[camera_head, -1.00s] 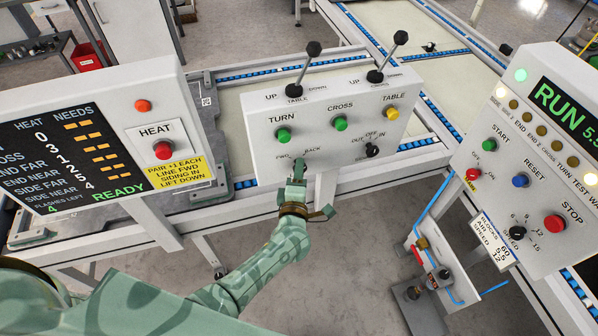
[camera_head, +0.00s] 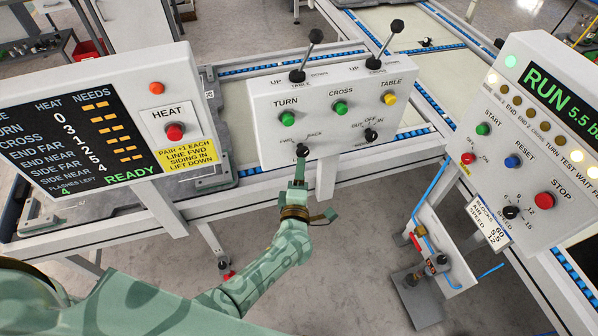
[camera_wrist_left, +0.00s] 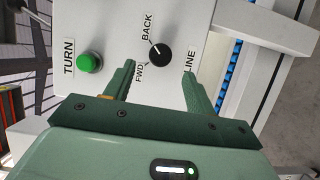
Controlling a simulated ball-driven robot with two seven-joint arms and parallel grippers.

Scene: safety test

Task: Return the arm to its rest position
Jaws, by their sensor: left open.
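My left arm (camera_head: 262,272) reaches in from the lower left. In the left wrist view the gripper (camera_wrist_left: 160,74) is open and empty. Its two fingers stand apart, with the black FWD/BACK/LINE knob (camera_wrist_left: 160,54) in view between and beyond the tips. The green TURN button (camera_wrist_left: 89,63) is left of the fingers. My right gripper is not in view.
A HEAT panel (camera_head: 175,132) stands at the left and a RUN panel (camera_head: 540,160) at the right. Two levers (camera_head: 306,52) (camera_head: 387,42) rise from the control box. A conveyor frame (camera_head: 250,190) runs behind my gripper. Open floor (camera_head: 350,260) lies below the box.

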